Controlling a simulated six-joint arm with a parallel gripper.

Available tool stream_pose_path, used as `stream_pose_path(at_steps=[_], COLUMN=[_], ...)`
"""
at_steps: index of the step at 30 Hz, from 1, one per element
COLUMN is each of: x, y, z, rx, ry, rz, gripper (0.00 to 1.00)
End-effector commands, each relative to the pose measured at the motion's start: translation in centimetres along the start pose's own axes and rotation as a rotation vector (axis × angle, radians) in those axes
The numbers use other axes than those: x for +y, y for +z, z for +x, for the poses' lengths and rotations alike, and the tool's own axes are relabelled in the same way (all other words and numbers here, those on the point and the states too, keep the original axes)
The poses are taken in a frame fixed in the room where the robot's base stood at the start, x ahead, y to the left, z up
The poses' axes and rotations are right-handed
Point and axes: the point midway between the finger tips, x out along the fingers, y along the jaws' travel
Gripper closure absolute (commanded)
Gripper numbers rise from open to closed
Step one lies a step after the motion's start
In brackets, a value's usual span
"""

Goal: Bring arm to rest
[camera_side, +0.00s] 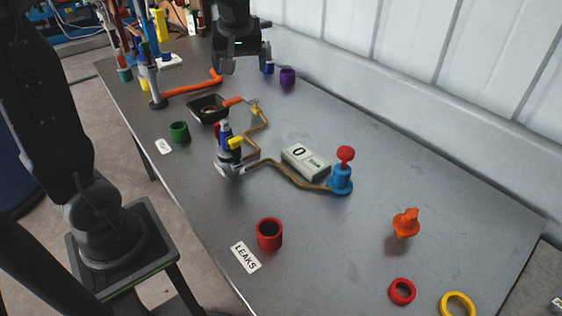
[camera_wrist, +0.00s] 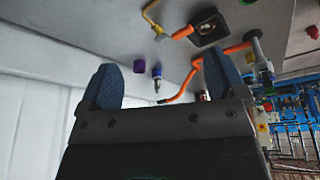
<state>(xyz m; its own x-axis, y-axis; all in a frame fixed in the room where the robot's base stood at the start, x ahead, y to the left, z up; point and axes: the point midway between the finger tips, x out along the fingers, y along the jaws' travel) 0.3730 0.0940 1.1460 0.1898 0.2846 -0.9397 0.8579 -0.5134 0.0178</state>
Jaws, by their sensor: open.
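My gripper (camera_side: 241,66) is at the top of the side view, raised over the far part of the grey table (camera_side: 340,240). In the wrist view my gripper (camera_wrist: 162,90) shows two blue fingertips spread wide apart with nothing between them. Beyond them on the table are a purple cup (camera_wrist: 139,66) and a small blue-and-white piece (camera_wrist: 157,76). In the side view the purple cup (camera_side: 287,76) stands right of my gripper, and the blue piece (camera_side: 269,68) is close beside the gripper.
A black tray (camera_side: 196,112), a green cup (camera_side: 179,132), a valve assembly (camera_side: 230,160), a digital display (camera_side: 305,160), a blue fitting with red knob (camera_side: 341,178) and a red cup (camera_side: 269,234) stand on the table. A white wall (camera_side: 450,90) runs along the back.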

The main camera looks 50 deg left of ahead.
Motion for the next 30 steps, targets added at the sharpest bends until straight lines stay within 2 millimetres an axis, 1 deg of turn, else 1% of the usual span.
stream_pose_path(at_steps=[1,3,5,6,9,12,15,18,21,30], x=[-0.4,-1.1,-1.9,-2.4,-4.0,-5.4,-6.4,-7.0,-7.3,-7.3], y=[2.4,5.3,7.9,9.6,13.4,16.6,18.8,20.0,20.5,20.5], z=[-1.6,-3.0,-4.0,-4.5,-5.3,-5.5,-5.4,-5.2,-5.1,-5.1], rx=[0.005,0.008,0.016,0.023,0.047,0.075,0.098,0.115,0.121,0.121], ry=[0.047,0.104,0.152,0.186,0.262,0.326,0.372,0.397,0.408,0.407], rz=[0.096,0.230,0.344,0.419,0.598,0.749,0.857,0.922,0.949,0.951], gripper=[0.11,0.11,0.11,0.11,0.11,0.11,0.11,0.11,0.11,0.11])
